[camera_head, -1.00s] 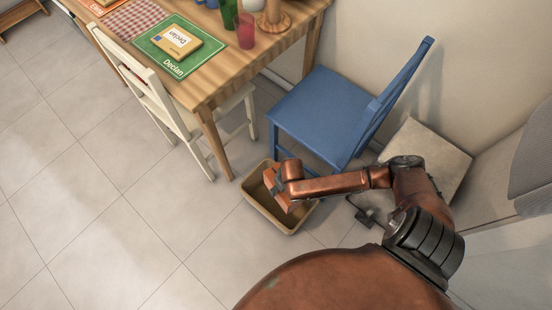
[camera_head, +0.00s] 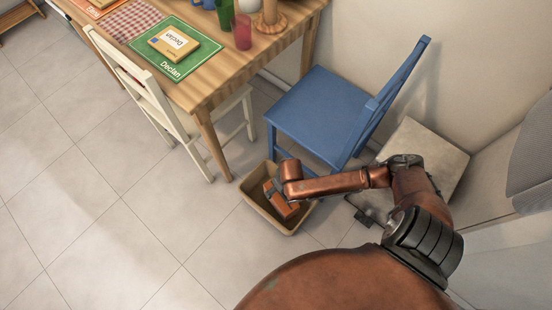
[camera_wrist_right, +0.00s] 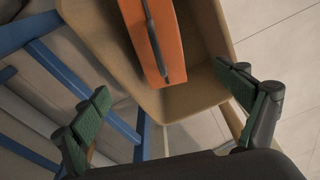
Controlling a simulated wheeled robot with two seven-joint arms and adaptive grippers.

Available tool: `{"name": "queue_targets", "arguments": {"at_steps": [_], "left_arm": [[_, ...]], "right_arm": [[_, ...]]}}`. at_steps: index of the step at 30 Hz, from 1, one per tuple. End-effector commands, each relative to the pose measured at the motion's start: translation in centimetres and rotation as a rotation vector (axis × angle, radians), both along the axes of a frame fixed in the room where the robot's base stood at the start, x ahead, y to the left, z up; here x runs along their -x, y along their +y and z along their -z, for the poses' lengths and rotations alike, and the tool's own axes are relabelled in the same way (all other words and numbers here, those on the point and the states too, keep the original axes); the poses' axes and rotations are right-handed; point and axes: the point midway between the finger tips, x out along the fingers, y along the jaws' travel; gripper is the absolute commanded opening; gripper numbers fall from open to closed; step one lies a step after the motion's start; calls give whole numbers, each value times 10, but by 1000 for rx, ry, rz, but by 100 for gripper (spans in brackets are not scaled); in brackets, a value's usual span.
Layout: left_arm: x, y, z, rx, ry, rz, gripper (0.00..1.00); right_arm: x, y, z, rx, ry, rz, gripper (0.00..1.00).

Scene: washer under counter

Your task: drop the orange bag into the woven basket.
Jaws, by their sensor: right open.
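The woven basket (camera_head: 259,206) is a tan open bin on the floor in the head view; in the right wrist view its tan wall (camera_wrist_right: 205,95) surrounds the bag. The orange bag (camera_head: 286,209) sits inside the basket, partly hidden by my right arm. In the right wrist view the bag (camera_wrist_right: 177,40) shows its orange side and a dark strap. My right gripper (camera_wrist_right: 166,97) is open, its green-padded fingers wide apart and clear of the bag. In the head view my right gripper (camera_head: 272,189) is over the basket. My left gripper is not in view.
A blue chair (camera_head: 318,108) stands just behind the basket, its legs close to my right gripper. A wooden table (camera_head: 215,85) with placemats and cups and a white chair (camera_head: 155,98) are at the upper left. The tiled floor at left is clear.

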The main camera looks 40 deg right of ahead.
Motion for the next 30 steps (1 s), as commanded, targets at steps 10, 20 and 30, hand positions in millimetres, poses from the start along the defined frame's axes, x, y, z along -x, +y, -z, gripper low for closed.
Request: {"name": "queue_targets", "arguments": {"at_steps": [10,20,30], "left_arm": [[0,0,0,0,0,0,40],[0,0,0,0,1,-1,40],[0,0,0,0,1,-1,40]], "right_arm": [[9,1,-65,0,-3,-2,92],[16,2,-110,1,-1,0,92],[17,2,-114,1,0,0,92]]}}
